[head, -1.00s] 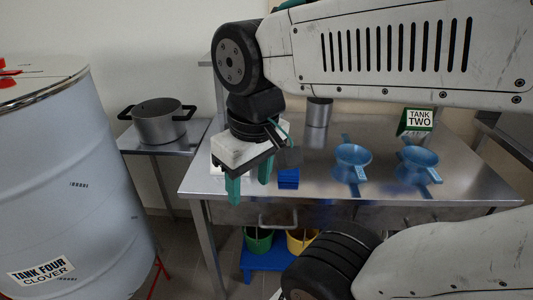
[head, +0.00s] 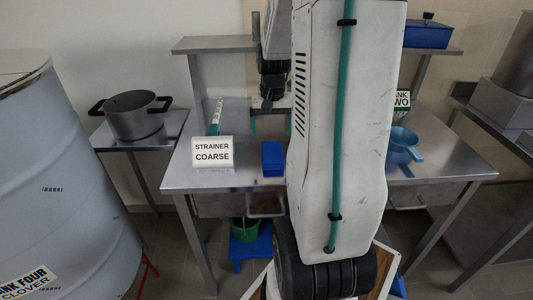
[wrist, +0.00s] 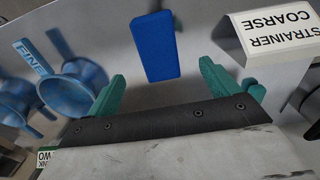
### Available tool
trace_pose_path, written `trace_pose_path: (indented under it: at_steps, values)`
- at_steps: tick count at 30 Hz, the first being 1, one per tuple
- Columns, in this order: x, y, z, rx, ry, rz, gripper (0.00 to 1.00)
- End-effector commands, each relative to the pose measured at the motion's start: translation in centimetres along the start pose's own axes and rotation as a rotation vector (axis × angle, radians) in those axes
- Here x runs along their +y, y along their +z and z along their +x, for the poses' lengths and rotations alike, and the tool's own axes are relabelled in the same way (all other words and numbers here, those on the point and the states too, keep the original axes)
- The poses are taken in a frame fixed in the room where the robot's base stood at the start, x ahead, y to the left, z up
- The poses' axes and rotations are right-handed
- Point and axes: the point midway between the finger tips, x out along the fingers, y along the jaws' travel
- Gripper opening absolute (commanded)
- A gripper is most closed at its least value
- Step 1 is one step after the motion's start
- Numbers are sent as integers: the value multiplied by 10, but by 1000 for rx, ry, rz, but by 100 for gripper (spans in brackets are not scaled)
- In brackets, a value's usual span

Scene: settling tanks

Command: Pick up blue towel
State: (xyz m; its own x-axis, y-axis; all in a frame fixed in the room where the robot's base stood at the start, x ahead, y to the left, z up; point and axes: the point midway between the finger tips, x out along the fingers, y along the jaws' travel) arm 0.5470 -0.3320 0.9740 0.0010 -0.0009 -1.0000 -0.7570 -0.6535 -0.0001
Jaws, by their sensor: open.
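The blue towel (head: 273,158) appears as a small folded blue block on the steel table, just right of the white sign in the head view. In the wrist view the blue towel (wrist: 154,46) lies beyond the fingertips, roughly centred between them. My gripper (head: 271,125) is open and empty, with its teal fingers apart. It is beyond the towel in the head view, and there is a gap between the fingers and the towel. My arm covers part of the table to the right of the towel.
The STRAINER COARSE sign (head: 212,152) stands left of the towel. A raised shelf (head: 225,45) spans the table's back. A pot (head: 134,115) sits on a side table; a large drum (head: 70,180) stands left.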

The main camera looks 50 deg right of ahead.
Motion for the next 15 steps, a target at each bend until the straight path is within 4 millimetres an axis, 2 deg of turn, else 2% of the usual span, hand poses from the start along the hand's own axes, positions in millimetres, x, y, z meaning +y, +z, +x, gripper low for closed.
trace_pose_path:
  at_steps: [10, 15]
  values:
    - [2, -2, 40, -5, 0, 6, 87]
    - [3, -3, 66, -6, 0, 6, 87]
